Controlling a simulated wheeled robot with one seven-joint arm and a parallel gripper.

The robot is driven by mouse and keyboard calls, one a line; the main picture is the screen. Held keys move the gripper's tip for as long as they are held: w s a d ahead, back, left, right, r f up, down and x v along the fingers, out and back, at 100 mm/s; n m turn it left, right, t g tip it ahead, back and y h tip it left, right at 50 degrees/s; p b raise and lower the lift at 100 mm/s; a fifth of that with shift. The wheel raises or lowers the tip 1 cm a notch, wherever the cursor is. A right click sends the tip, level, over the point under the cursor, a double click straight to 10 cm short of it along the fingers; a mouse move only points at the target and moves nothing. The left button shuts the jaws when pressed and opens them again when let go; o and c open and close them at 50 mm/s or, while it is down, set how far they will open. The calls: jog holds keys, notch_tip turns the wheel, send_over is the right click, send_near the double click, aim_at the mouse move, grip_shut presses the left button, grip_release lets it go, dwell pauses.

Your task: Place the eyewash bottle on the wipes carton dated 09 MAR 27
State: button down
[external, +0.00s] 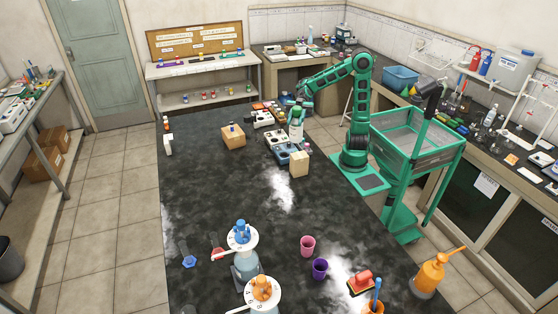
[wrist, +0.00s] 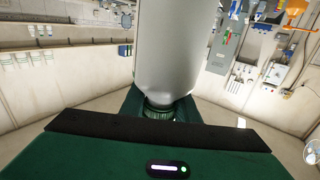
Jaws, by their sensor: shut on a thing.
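My gripper (wrist: 160,118) is shut on a pale grey-white bottle (wrist: 165,50), which fills the middle of the wrist view; its narrow ribbed dark green end is between the jaws. In the external view the pale bottle (external: 297,117) is small, near the end of my arm over the far half of the dark table. Two tan cartons are on that table: one (external: 233,137) left of the bottle, with a small dark-blue thing on top, and one (external: 299,164) nearer the camera with a bare-looking top. Their dates are too small to read.
Blue-grey instruments (external: 280,146) stand close around the bottle and the nearer carton. A small white carton (external: 168,144) stands at the table's left edge. Cups (external: 308,245) and dispensers (external: 241,236) are at the near end. The table's middle (external: 220,195) is clear.

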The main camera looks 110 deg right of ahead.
aim_at(301, 139)
jog(key=shift+s+r, duration=0.15)
jog(key=shift+s, duration=0.45)
jog(key=s+a+f+n+g+y, duration=0.25)
jog(key=s+a, duration=0.35)
jog(key=s, duration=0.4)
jog(key=shift+g+h, duration=0.35)
jog(key=shift+h, duration=0.1)
jog(key=w+d+f, duration=0.2)
jog(key=d, duration=0.1)
jog(key=w+d+f, duration=0.2)
jog(key=d, duration=0.1)
jog(key=w+d+f, duration=0.2)
jog(key=d, duration=0.1)
jog(key=shift+d+f, duration=0.25)
jog(key=shift+f, duration=2.3)
jog(key=c, duration=1.4)
grip_release()
jog(key=shift+o, duration=0.2)
